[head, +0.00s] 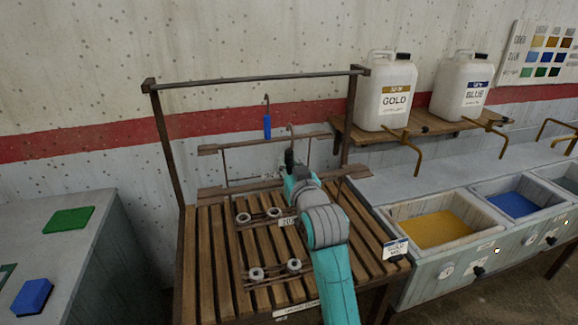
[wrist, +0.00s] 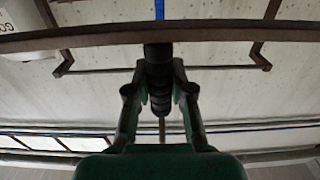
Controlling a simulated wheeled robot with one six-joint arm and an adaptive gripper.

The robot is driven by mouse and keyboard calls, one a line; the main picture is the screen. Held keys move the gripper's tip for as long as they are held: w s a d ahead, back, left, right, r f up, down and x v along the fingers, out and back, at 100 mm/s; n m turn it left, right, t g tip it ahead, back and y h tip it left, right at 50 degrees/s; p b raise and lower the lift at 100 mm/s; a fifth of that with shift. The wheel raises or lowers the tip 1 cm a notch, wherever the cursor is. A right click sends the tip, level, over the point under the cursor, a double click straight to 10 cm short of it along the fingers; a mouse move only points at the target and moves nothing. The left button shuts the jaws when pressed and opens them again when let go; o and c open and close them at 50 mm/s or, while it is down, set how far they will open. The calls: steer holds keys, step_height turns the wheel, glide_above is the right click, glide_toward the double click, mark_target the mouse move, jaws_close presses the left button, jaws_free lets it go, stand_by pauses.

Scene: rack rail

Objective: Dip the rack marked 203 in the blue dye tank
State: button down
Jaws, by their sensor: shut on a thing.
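My gripper (head: 291,178) is over the slatted bench, shut on a black ribbed grip (head: 289,158) below a hook. The wrist view shows the fingers (wrist: 160,95) on both sides of this black grip (wrist: 159,75). A white label (head: 289,221) beside my gripper begins with "20"; its last digit cannot be read. Brown bars (head: 265,143) span behind my gripper, and several pale round pieces (head: 256,274) show in front of it. My arm hides part of this. The blue dye tank (head: 515,205) is at the right, beyond the gold one.
A metal rail frame (head: 255,78) rises over the slatted bench (head: 213,255). A blue-handled hook (head: 267,125) is behind. The gold dye tank (head: 438,230) lies between bench and blue tank. Jugs (head: 388,100) stand on a shelf with brown taps (head: 415,150) above the tanks.

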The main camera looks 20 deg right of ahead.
mark_target(290, 156)
steer(key=shift+r, duration=0.25)
steer(key=shift+r, duration=1.45)
steer(key=shift+s, duration=0.15)
steer(key=s, duration=0.8)
steer(key=shift+s, duration=0.4)
steer(key=c, duration=1.7)
jaws_free()
jaws_close()
